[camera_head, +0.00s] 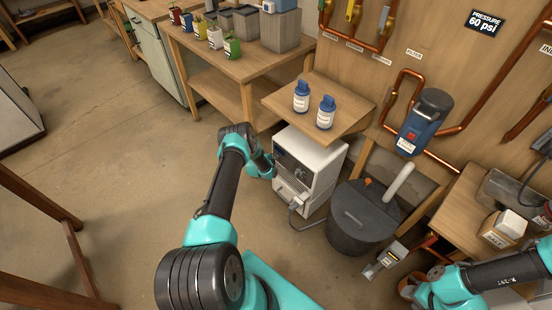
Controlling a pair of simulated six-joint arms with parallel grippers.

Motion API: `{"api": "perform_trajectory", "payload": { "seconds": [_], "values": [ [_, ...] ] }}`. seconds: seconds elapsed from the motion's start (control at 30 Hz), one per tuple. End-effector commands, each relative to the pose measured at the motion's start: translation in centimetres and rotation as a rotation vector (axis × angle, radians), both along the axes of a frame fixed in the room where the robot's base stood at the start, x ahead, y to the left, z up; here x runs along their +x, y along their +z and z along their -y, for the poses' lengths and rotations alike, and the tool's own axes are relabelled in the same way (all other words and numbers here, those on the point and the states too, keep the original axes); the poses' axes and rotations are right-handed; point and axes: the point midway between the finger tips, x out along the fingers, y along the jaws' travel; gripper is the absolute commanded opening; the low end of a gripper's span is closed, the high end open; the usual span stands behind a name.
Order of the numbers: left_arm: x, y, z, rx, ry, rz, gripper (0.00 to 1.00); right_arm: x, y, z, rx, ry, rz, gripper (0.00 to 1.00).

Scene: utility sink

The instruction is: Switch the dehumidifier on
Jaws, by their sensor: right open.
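The dehumidifier appears to be the white box (325,163) on the floor below a small wooden shelf. Its front has a dark upper panel (284,158), partly covered by the end of my left arm, and small controls too small to read. My left arm reaches from the bottom middle up to the box's front left. Its jaws cannot be made out there, and whether they touch the box is unclear. My right gripper (372,269) is open and appears empty, low in front of the dark bucket, well to the right of the dehumidifier.
The small shelf (345,102) holds two blue-and-white bottles (313,104). A dark lidded bucket (362,217) stands right of the box, and a hose or cord (312,224) runs near its base. A potted-plant bench (250,68) stands behind.

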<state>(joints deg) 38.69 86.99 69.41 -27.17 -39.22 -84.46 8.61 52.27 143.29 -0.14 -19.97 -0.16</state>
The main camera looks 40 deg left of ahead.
Motion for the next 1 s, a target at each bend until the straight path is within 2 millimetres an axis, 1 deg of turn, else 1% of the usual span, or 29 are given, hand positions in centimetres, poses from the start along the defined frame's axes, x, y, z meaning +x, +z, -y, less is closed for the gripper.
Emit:
{"api": "perform_trajectory", "payload": {
  "seconds": [0.77, 1.0],
  "values": [
    [0.36, 0.00, 0.06, 0.000, 0.000, 0.000, 0.00, 0.00, 0.00, 0.00, 0.000, 0.000, 0.000, 0.43],
    [-0.28, -0.02, -0.01, 0.000, 0.000, 0.000, 0.00, 0.00, 0.00, 0.00, 0.000, 0.000, 0.000, 0.43]
  ]
}}
